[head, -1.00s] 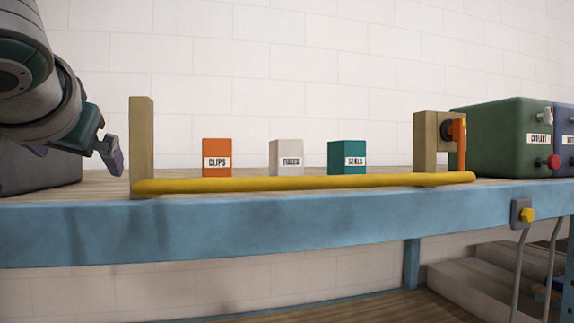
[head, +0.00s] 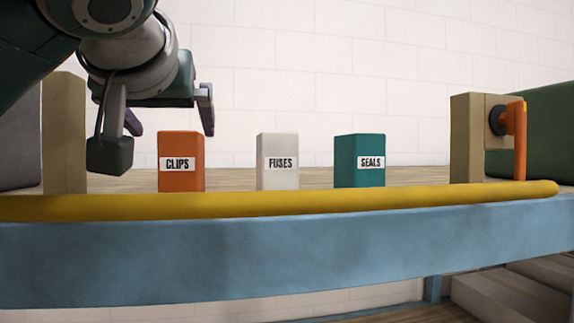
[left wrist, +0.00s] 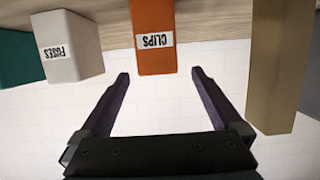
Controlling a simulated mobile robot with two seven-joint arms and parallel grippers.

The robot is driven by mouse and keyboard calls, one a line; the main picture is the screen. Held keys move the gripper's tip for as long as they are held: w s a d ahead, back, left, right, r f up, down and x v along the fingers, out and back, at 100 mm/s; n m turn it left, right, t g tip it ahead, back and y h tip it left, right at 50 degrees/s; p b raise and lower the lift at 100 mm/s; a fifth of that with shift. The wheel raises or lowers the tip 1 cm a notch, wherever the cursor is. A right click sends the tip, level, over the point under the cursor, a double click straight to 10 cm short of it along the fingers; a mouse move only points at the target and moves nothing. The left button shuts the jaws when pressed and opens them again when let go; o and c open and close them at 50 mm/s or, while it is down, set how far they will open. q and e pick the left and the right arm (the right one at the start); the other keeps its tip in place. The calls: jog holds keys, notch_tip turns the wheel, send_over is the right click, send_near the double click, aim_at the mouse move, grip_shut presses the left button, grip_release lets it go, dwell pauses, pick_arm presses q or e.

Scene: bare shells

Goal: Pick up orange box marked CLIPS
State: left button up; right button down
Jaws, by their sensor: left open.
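The orange box marked CLIPS (head: 181,172) stands upright on the wooden shelf, left of the other two boxes. In the left wrist view the orange box (left wrist: 154,22) appears upside down at the top, ahead of the fingertips. My left gripper (head: 170,125) is open and empty, just above the box's top in the head view. In the left wrist view the gripper (left wrist: 160,74) has its two purple fingers spread, with the box beyond the gap and not between them. My right gripper is not in view.
A white FUSES box (head: 278,176) and a teal SEALS box (head: 360,174) stand to the right. Gaps separate the boxes.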

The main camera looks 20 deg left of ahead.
aim_at(173, 134)
pick_arm(q)
jog(key=x, duration=0.3)
jog(key=shift+s+a+f, duration=0.1)
jog(key=shift+f, duration=0.05)
jog(key=x, duration=0.5)
jog(key=shift+f, duration=0.25)
jog(key=shift+d, duration=0.25)
grip_shut()
